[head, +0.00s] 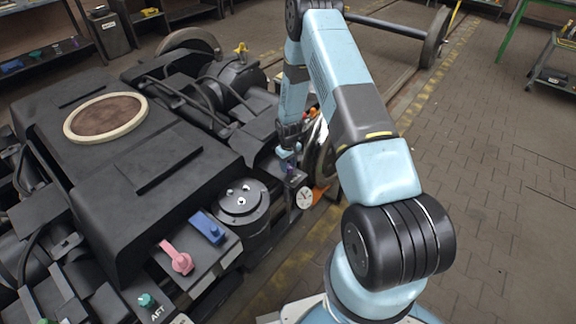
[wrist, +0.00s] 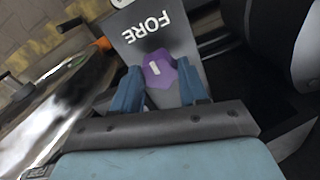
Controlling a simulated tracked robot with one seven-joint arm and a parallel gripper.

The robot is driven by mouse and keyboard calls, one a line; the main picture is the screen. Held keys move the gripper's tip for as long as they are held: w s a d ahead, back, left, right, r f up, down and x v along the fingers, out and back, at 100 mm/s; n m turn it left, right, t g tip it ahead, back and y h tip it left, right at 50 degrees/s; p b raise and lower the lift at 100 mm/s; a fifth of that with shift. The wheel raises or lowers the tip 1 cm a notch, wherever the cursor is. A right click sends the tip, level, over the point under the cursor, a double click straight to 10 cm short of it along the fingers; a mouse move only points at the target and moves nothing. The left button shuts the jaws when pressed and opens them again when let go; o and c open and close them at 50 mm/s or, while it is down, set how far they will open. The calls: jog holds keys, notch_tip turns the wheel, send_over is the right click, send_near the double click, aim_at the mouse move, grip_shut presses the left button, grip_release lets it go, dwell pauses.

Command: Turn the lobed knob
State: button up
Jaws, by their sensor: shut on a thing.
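A purple lobed knob (wrist: 160,68) with a white mark sits on a grey panel (wrist: 138,32) labelled FORE, upside down in the wrist view. My gripper (wrist: 158,84) has its blue fingers on either side of the knob and is shut on it. In the head view my gripper (head: 288,153) reaches down at the near side of the bogie, and the knob is mostly hidden there. A teal knob (head: 147,300) sits apart on a panel marked AFT at the lower left.
A pink lever handle (head: 178,259) and a blue control (head: 208,227) sit on the bogie's near edge. A white dial gauge (head: 304,198) and a wheel stand close to my gripper. The paved floor (head: 480,180) on the right is clear.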

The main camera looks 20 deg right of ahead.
aim_at(288, 166)
jog(key=shift+s+a+f, duration=0.1)
jog(key=shift+s, duration=0.15)
jog(key=o, duration=1.1)
jog(key=shift+w, duration=0.15)
jog(key=shift+c, duration=0.2)
notch_tip(288, 166, up, 14)
jog(key=shift+f, duration=0.1)
